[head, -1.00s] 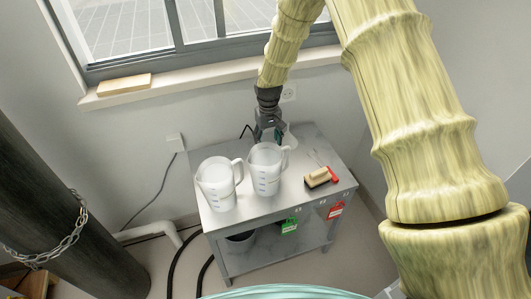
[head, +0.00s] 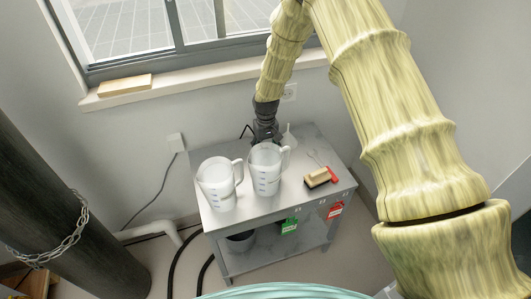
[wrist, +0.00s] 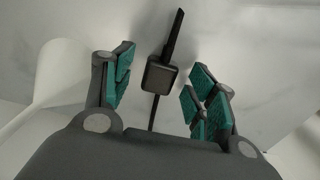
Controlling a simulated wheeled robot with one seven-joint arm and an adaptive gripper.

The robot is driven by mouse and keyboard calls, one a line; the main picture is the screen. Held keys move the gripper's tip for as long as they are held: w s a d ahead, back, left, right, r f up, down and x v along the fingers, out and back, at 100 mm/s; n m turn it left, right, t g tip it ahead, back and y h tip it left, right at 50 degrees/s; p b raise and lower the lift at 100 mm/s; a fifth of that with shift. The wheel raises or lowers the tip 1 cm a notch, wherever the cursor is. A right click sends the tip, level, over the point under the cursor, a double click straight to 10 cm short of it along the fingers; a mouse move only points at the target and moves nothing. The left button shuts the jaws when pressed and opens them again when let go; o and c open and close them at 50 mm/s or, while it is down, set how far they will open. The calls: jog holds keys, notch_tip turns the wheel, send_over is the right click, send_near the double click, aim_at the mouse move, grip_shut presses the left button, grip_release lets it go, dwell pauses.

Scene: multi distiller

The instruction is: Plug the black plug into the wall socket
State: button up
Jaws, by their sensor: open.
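The black plug (wrist: 159,78) shows in the wrist view as a small dark block between my fingers, with a thick black stem above it and a thin dark line below. My gripper (wrist: 162,72) is open, its green-padded fingers on either side of the plug with gaps showing. In the head view my gripper (head: 266,132) is low at the back of the metal table, behind the jugs; the plug's body is hidden there. A wall socket (head: 289,92) is on the wall under the window, right of my arm. A second wall box (head: 176,143) at left has a grey cable.
Two clear measuring jugs (head: 217,184) (head: 265,169) stand in front of my gripper on the table (head: 300,197). A white funnel (head: 288,136) is close on its right. A wooden brush (head: 318,177) lies at right. A thin black bent piece (head: 246,131) is left of my gripper.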

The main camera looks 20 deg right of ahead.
jog(key=c, duration=1)
jog(key=shift+c, duration=0.2)
notch_tip(320, 180, up, 10)
jog(key=shift+b, duration=0.35)
